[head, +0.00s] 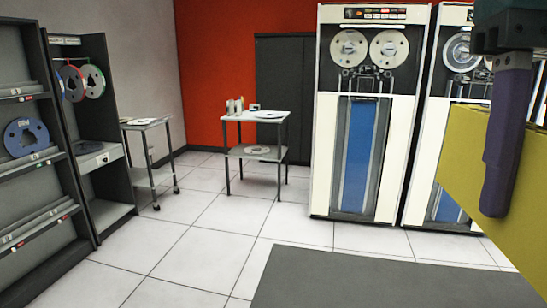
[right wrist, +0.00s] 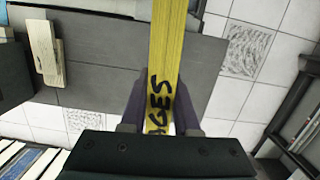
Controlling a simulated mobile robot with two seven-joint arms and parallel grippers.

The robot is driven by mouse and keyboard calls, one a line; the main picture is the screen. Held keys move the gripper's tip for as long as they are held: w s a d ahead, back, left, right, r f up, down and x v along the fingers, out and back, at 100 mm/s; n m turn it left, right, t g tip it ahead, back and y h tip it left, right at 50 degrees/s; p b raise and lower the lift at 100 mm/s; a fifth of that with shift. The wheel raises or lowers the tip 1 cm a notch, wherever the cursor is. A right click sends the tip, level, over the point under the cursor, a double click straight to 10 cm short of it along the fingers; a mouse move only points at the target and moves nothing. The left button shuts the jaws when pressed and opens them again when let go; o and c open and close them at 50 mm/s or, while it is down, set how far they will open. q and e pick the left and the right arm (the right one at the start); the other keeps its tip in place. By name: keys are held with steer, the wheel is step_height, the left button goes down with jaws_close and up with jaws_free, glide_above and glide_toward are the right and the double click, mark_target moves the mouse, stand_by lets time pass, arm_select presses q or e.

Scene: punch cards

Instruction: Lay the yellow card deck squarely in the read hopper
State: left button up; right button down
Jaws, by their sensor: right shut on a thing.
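The yellow card deck (head: 468,165) is large and close at the right edge of the head view, partly cut off by the frame. My right gripper (head: 505,150) is shut on it, with one purple finger lying across its near face. In the right wrist view the deck (right wrist: 167,60) stands on edge between both purple fingers of the gripper (right wrist: 160,112), with black handwriting on its edge. It is held up clear of the floor. I cannot make out the read hopper in either view. My left gripper is not in view.
Two tape cabinets (head: 325,110) stand at the back right. A small table (head: 238,118) and a cart (head: 146,123) stand further left, beside dark shelving (head: 70,180) with reels. The grey floor mat (head: 340,285) is bare. A wooden block (right wrist: 44,52) shows at left in the wrist view.

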steer(key=shift+s+a+r+n, duration=0.1)
steer(key=shift+s+r+n, duration=0.1)
steer(key=shift+n, duration=0.3)
steer(key=shift+s+a+r+n, duration=0.1)
steer(key=shift+s+n, duration=0.05)
steer(key=shift+n, duration=0.35)
steer(key=s+r+p, duration=0.2)
steer(key=r+p, duration=1.3)
steer(key=p, duration=0.1)
steer(key=s+r+p, duration=0.3)
steer(key=r+p, duration=1.3)
steer(key=p, duration=0.1)
steer(key=shift+s+r+p, duration=0.2)
steer(key=shift+s+p, duration=0.1)
steer(key=shift+s, duration=0.05)
steer(key=shift+f, duration=0.15)
